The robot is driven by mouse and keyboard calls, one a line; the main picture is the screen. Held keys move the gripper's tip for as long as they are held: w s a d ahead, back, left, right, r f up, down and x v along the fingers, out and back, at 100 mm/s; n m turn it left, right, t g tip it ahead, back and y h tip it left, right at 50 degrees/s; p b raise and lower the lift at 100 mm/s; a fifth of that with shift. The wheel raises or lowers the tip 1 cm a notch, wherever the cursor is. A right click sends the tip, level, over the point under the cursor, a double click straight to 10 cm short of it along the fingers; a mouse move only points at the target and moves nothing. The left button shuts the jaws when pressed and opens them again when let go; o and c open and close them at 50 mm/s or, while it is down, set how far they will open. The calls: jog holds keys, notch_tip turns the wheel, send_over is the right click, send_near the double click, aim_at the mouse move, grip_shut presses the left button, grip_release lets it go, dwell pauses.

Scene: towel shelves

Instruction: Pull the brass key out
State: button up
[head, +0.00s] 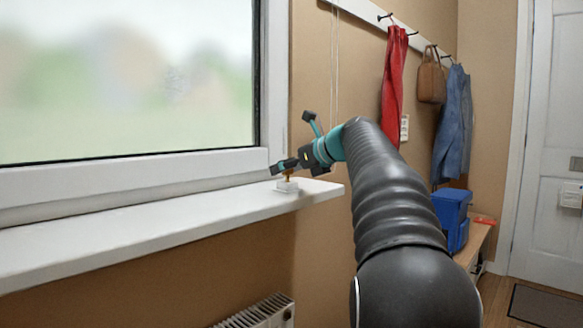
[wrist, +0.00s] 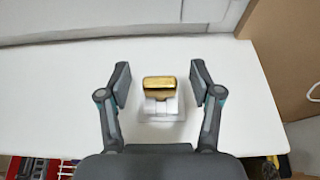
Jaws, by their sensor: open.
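The brass key (wrist: 159,84) stands upright in a small white block (wrist: 160,108) on the windowsill. In the wrist view its gold bow lies midway between my two fingers. In the head view the key (head: 288,174) is a small gold spot above the white block (head: 288,186), partly hidden by my gripper. My gripper (wrist: 160,82) is open, with one finger on each side of the key and a gap on both sides. In the head view my gripper (head: 281,165) is over the sill's right end. The lower part of the key is hidden in the block.
The white windowsill (head: 130,236) is otherwise clear, with the window frame (head: 130,174) behind it. A red scarf (head: 394,75), brown bag (head: 432,80) and blue garment (head: 452,120) hang on the wall. A blue bin (head: 452,212) stands on a bench. A radiator (head: 260,312) is below.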

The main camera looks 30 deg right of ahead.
grip_shut()
dwell(0.3)
jog(key=shift+r, duration=0.1)
jog(key=shift+r+p, duration=0.75)
jog(key=shift+r, duration=0.55)
jog(key=shift+w+r, duration=0.1)
jog(key=shift+r, duration=1.2)
jog(key=shift+r, duration=0.1)
jog(key=shift+r, duration=1.9)
